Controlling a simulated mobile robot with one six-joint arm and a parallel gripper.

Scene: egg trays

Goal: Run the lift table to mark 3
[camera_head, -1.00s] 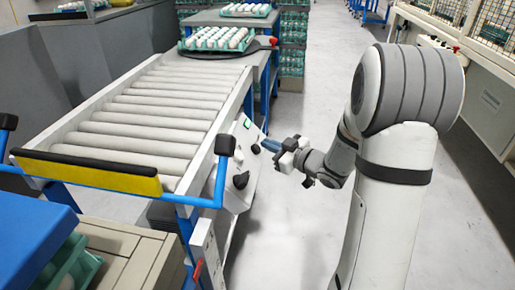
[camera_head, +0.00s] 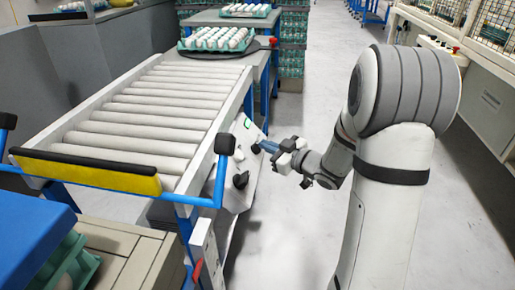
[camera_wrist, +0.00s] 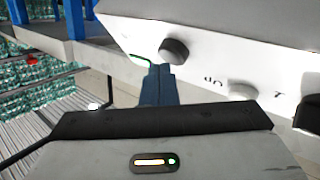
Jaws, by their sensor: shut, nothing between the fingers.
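A white control panel (camera_head: 227,195) is fixed on the near right side of the roller conveyor. It carries a small green-edged display (camera_head: 249,124) and dark knobs. In the wrist view the panel (camera_wrist: 215,30) shows one dark knob (camera_wrist: 174,50), a pale button (camera_wrist: 242,91) by the lettering "UP", and part of another dark knob (camera_wrist: 311,103). My gripper (camera_head: 262,145) is shut and empty, with its blue fingers pointing at the panel. In the wrist view the fingertips (camera_wrist: 160,69) are just below and left of the first knob, near the display's edge. I cannot tell whether they touch.
The roller bed (camera_head: 150,120) is empty. A yellow-and-black bar (camera_head: 85,172) crosses its near end. Beyond it, a tray of white eggs (camera_head: 218,47) stands on a table. A blue-topped stack (camera_head: 30,225) is at the lower left.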

